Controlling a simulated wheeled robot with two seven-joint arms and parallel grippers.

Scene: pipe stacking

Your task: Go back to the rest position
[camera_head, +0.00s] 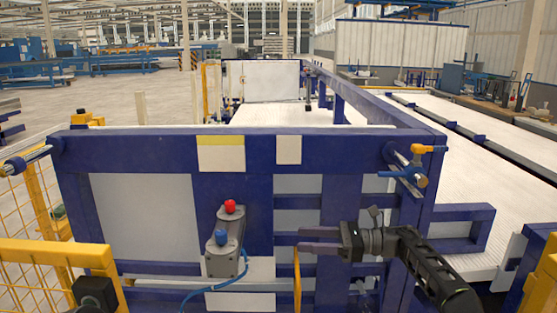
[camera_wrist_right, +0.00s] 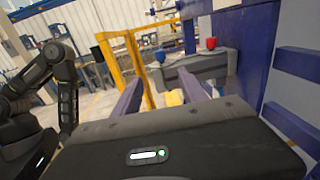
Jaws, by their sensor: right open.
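My right gripper (camera_head: 303,240) is in front of the blue metal frame (camera_head: 130,152), its fingers pointing left. The fingers are apart, with nothing seen between them. It is to the right of a grey button box (camera_head: 226,242) with a red and a blue button, and does not appear to touch it. In the right wrist view the open fingers (camera_wrist_right: 162,88) point toward the same button box (camera_wrist_right: 200,68). A black arm link of mine shows at the left of that view. My left gripper is not seen in either view.
A yellow guard fence (camera_head: 55,255) with a black box (camera_head: 95,292) stands at the lower left. A valve with a yellow handle (camera_head: 428,149) sticks out at the frame's upper right. A blue cable (camera_head: 215,288) hangs from the button box. White ribbed conveyor surfaces (camera_head: 495,160) extend behind.

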